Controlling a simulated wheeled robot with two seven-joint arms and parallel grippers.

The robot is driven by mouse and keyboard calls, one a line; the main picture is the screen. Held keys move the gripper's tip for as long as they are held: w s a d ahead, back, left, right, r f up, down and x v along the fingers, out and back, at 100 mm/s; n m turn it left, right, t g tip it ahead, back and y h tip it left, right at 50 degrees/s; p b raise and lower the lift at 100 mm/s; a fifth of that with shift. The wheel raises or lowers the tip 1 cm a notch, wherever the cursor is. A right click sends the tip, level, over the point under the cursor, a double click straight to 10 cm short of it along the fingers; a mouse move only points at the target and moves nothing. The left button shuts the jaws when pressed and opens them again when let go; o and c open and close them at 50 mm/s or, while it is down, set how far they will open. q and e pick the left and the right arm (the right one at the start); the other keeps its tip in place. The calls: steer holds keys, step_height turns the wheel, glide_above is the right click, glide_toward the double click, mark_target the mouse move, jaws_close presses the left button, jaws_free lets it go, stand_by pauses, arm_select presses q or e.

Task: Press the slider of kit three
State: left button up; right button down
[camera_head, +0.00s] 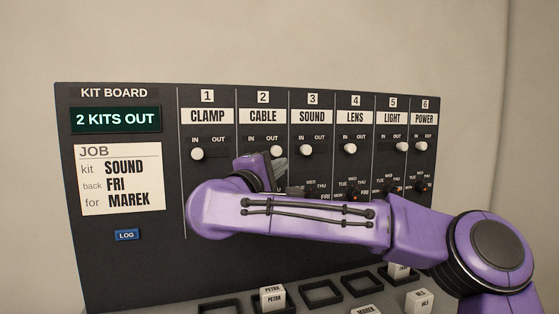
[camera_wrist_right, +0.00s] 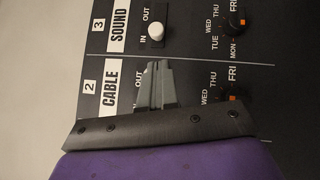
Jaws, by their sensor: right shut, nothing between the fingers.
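The kit three SOUND slider (camera_head: 306,150) is a white round knob at the IN end of its slot on the black kit board (camera_head: 90,255). In the right wrist view the same knob (camera_wrist_right: 157,31) is fully visible beyond my fingertips. My right gripper (camera_head: 281,165) is shut and empty, in front of the CABLE column, below and left of the SOUND knob. Its grey fingers (camera_wrist_right: 158,68) also show in the right wrist view, close to the knob with a gap in the picture. My left gripper is not in view.
The CABLE knob (camera_head: 275,149) sits at OUT, just left of the SOUND knob. The LENS knob (camera_head: 350,148) is to the right. My arm partly hides the dials below. The SOUND dial (camera_wrist_right: 232,25) points near FRI. Trays with name blocks (camera_head: 272,297) lie below the board.

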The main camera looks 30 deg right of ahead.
mark_target(301, 151)
steer(key=p+x, duration=0.1)
steer(key=x, duration=0.1)
steer(key=p+x, duration=0.1)
steer(key=x, duration=0.1)
steer(key=p+x, duration=0.1)
steer(key=x, duration=0.1)
steer(key=shift+s+d+r, duration=0.1)
steer(key=shift+d+r, duration=0.2)
steer(key=shift+w+d+f, duration=0.1)
steer(key=shift+w+d, duration=0.25)
steer(key=d+b, duration=0.2)
steer(key=b, duration=0.1)
steer(key=s+d+b, duration=0.1)
steer(key=d+b, duration=0.2)
steer(key=shift+s+d, duration=0.15)
steer(key=shift+s, duration=0.05)
